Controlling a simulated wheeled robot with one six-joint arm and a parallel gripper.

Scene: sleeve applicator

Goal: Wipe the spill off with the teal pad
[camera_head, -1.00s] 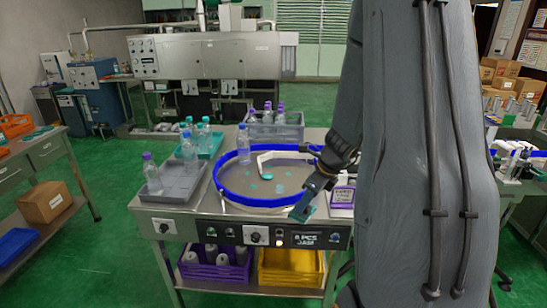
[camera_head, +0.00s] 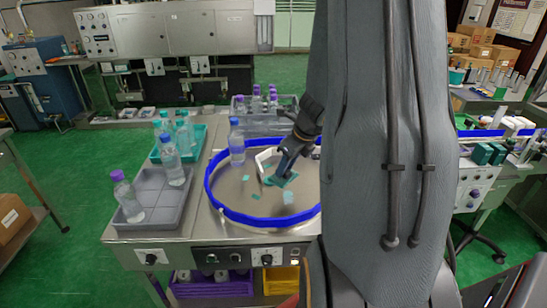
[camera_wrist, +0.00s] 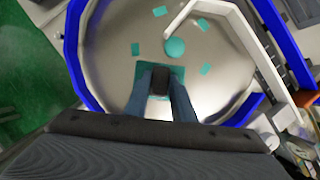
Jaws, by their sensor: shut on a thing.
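The teal pad (camera_head: 291,180) is in my gripper (camera_head: 281,174), low over the round metal turntable (camera_head: 232,190) with a blue rim. In the wrist view, the two fingers of my gripper (camera_wrist: 161,82) are shut on the pad (camera_wrist: 142,72), which spreads flat beyond them. Whether the pad touches the metal is unclear. Several small teal patches (camera_head: 262,217) lie around it on the turntable. A round teal spot (camera_wrist: 174,47) shows just beyond the pad in the wrist view. I cannot tell which of these marks is the spill.
A white curved guide (camera_wrist: 183,17) crosses the turntable close to the pad. A clear bottle (camera_head: 237,147) stands upright at its far left. A grey tray (camera_head: 160,205) and a teal tray (camera_head: 193,150) with bottles are to the left. My arm hides the right side.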

